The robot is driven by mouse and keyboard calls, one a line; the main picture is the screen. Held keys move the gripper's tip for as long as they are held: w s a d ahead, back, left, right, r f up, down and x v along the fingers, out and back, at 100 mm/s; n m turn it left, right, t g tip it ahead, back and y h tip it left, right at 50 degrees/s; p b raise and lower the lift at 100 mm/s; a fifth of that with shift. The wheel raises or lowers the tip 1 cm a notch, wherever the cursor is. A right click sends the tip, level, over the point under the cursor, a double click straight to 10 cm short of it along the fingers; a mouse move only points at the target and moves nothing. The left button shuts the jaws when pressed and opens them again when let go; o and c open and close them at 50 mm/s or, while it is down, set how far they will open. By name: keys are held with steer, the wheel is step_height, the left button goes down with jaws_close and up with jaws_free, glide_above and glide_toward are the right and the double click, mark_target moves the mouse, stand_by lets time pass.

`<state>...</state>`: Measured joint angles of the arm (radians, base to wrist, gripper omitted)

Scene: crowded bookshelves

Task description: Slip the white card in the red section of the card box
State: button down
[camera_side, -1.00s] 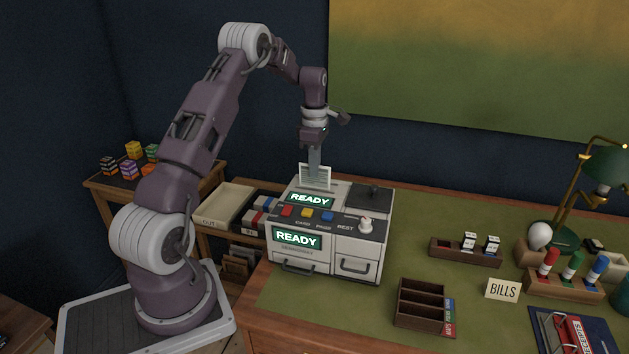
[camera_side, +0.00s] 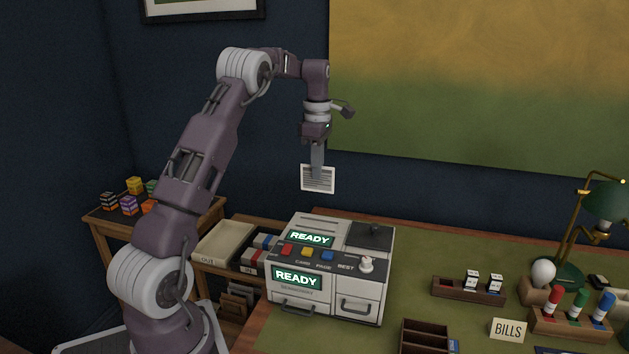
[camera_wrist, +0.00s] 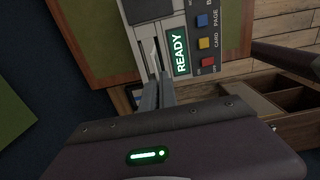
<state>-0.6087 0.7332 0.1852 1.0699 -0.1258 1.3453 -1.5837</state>
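My gripper (camera_side: 317,170) is shut on the white card (camera_side: 318,181), which has grey printed lines. The card hangs upright below the fingers, in the air above the grey-white machine (camera_side: 374,296). In the wrist view the fingers (camera_wrist: 160,92) are close together, and the card (camera_wrist: 155,58) shows as a thin pale edge. The dark brown box with compartments (camera_side: 424,328), which looks like the card box, is at the bottom edge of the side view, right of the machine. It is cut off there, and its red section is not visible now.
The machine shows READY on two green screens and has red, yellow and blue buttons (camera_side: 327,256).

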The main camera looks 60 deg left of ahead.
steer(key=w+d, duration=0.3)
steer(key=d, duration=0.8)
steer(key=w+d, duration=0.4)
steer(key=d, duration=0.7)
steer(key=s+d, duration=0.3)
steer(key=d, duration=1.5)
step_height(320, 180, down, 17)
steer(key=shift+w+a+r, duration=0.15)
steer(key=shift+w, duration=0.1)
steer(key=shift+f, duration=1.9)
steer(key=shift+f, duration=2.45)
